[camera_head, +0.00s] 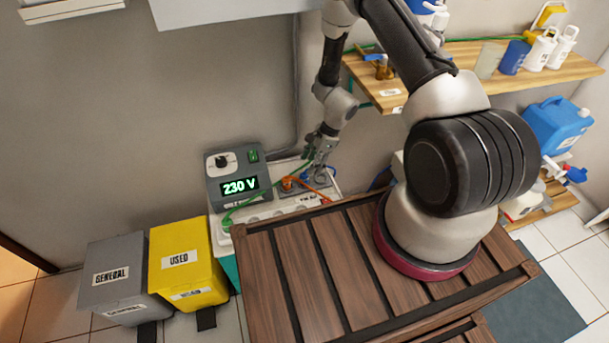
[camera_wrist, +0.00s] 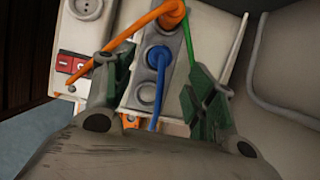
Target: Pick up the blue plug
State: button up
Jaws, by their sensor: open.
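In the head view, only a small bit of blue (camera_head: 306,176) shows below my gripper (camera_head: 317,165). In the wrist view, my gripper (camera_wrist: 158,84) is open, with one green-padded finger on each side of the blue plug and its cable. Gaps show between the fingers and the plug in this view; the height above it is hard to tell.
An orange plug (camera_wrist: 171,12) is just beyond the blue one, with orange and green cables close by. A red switch (camera_wrist: 70,65) lies to the left.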

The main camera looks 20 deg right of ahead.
aim_at(305, 173)
jog(key=x, duration=0.7)
jog(key=shift+a, duration=0.15)
jog(key=c, duration=1.1)
jog(key=shift+c, duration=0.2)
jog(key=shift+r, duration=0.15)
